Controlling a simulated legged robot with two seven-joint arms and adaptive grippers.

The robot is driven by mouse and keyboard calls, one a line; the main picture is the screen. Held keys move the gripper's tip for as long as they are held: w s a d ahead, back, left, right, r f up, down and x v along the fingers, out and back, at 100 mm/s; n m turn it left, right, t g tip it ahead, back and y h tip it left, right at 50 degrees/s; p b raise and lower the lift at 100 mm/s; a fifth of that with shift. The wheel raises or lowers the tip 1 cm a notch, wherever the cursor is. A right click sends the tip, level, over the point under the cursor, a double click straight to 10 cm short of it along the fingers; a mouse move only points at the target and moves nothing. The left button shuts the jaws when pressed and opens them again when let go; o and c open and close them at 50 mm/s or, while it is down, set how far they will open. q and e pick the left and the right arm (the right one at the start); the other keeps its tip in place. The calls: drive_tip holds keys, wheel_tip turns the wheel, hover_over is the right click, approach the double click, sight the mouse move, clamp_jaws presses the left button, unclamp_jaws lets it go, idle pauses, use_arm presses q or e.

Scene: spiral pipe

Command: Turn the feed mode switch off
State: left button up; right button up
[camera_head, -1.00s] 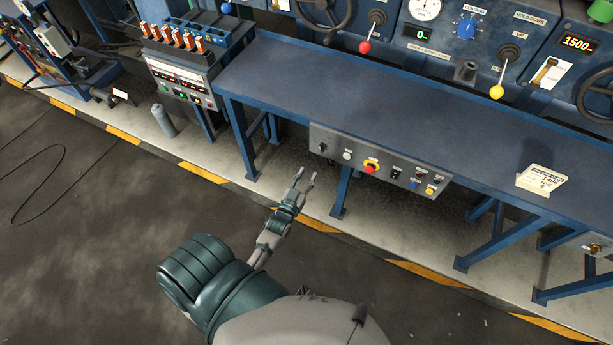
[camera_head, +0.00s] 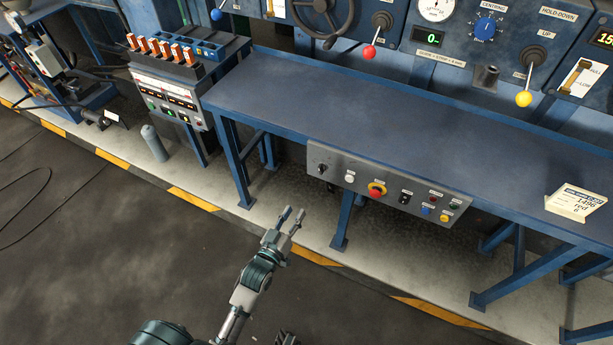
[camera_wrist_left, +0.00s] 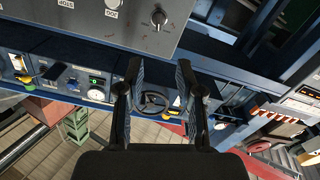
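A grey control panel (camera_head: 385,190) hangs under the front edge of the blue bench. At its left end is a black selector knob (camera_head: 321,169); the wrist view shows a dark knob (camera_wrist_left: 159,18) on the panel near the top. The small labels are too blurred in the head view to tell which control is the feed mode switch. My left gripper (camera_head: 292,215) is open and empty, below and left of the panel, apart from it. Its two spread fingers (camera_wrist_left: 160,75) point toward the bench in the wrist view.
The panel also carries a white button (camera_head: 349,178), a red emergency stop (camera_head: 376,190), a black rocker switch (camera_head: 404,198) and several small buttons. The bench top (camera_head: 340,105) is bare except for a note block (camera_head: 576,203). Blue bench legs (camera_head: 343,222) stand below the panel.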

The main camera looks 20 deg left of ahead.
sight(322, 168)
use_arm(q)
drive_tip(key=shift+w+d+b, duration=0.3)
drive_tip(key=shift+w+b, duration=0.05)
drive_tip(key=shift+w, duration=2.5)
drive_tip(key=shift+w+d+b, duration=0.35)
drive_tip(key=shift+w, duration=2.55)
drive_tip(key=shift+w+d+b, duration=0.3)
drive_tip(key=shift+w+b, duration=0.05)
drive_tip(key=shift+w, duration=2.5)
use_arm(e)
wheel_tip(322, 168, up, 7)
drive_tip(key=shift+d+f, duration=0.15)
drive_tip(key=shift+s, duration=0.1)
use_arm(q)
clamp_jaws()
